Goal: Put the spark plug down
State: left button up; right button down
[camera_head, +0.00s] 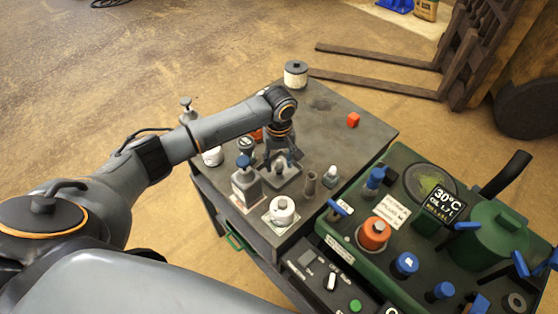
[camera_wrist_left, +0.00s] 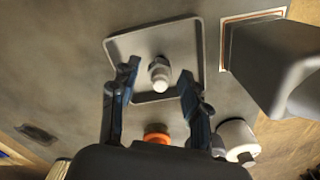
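The spark plug (camera_wrist_left: 160,76), pale with a metal body, is in a shallow grey square tray (camera_wrist_left: 150,31) in the left wrist view. The tray (camera_head: 291,184) also shows on the grey workbench in the head view, where my gripper partly covers the plug. My left gripper (camera_wrist_left: 158,92) is over the tray with its two fingers spread apart, one on each side of the plug. I see gaps between the plug and both fingers, so it is not held. In the head view the left gripper (camera_head: 281,160) points down at the tray. My right gripper is not in view.
A grey bottle with a blue cap (camera_head: 246,182), a white round container (camera_head: 282,211) and a small grey cup (camera_head: 310,183) stand close around the tray. A green machine (camera_head: 395,230) stands at right.

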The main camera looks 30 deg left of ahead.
aim_at(279, 160)
pick_arm(q)
notch_tip(279, 160, up, 12)
jog(key=b, duration=0.1)
jog(key=shift+r, duration=0.2)
dwell(0.7)
